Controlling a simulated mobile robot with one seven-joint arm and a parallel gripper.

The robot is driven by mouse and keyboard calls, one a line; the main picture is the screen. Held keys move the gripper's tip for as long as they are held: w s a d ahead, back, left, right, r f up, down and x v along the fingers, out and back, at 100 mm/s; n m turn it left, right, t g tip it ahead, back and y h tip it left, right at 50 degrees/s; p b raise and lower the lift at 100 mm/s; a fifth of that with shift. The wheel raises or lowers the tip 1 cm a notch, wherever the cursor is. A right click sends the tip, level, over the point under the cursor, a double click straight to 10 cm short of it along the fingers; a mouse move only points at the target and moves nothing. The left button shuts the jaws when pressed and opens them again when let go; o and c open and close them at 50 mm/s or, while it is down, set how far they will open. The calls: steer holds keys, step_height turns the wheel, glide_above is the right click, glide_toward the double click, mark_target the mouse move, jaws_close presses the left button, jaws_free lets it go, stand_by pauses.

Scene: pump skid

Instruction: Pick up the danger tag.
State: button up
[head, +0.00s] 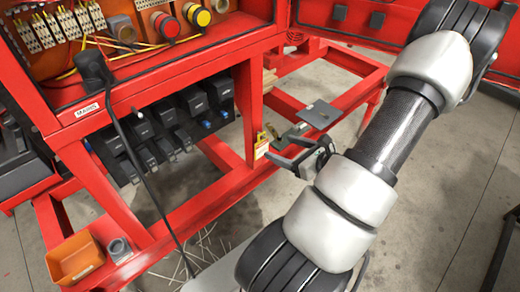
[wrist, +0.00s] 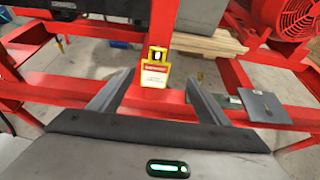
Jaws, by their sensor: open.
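The danger tag (wrist: 154,75) is a small yellow-edged white tag with a red band near its top. In the wrist view it stands upright in front of a red post, between my fingers in the picture. It also shows in the head view (head: 261,149), just left of my gripper. My gripper (head: 277,150) is open and empty; its two fingers reach forward to either side of the tag in the wrist view (wrist: 156,86). I cannot tell how far the fingertips are from the tag. A small yellow and dark piece is at the tag's top.
A red post (head: 248,110) rises behind the tag, with red lower rails around it. A grey plate (head: 320,114) lies to the right. An orange bin (head: 72,268) and a grey cup (head: 119,249) sit at lower left. A black cable hangs at left.

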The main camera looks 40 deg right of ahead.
mark_target(264, 142)
steer(key=b+x, duration=0.1)
steer(key=x, duration=0.7)
steer(key=shift+w+a+f+b, duration=0.1)
steer(key=shift+w+f+b, duration=0.05)
steer(key=shift+w+b, duration=0.15)
steer(key=shift+a+b+x, duration=0.15)
steer(key=shift+b+x, duration=0.3)
steer(key=shift+x, duration=0.9)
steer(key=shift+a+b+x, duration=0.2)
steer(key=shift+b+x, duration=0.2)
steer(key=shift+x, duration=0.9)
steer(key=c, duration=1.1)
steer(key=shift+c, duration=0.2)
steer(key=shift+r+p, duration=0.35)
steer(key=shift+r, duration=0.35)
steer(key=shift+s+r, duration=0.15)
steer(key=shift+s, duration=0.2)
steer(key=s+d+p, duration=0.1)
steer(key=s+p, duration=0.1)
steer(key=s, duration=1.5)
steer(key=shift+s+d, duration=0.2)
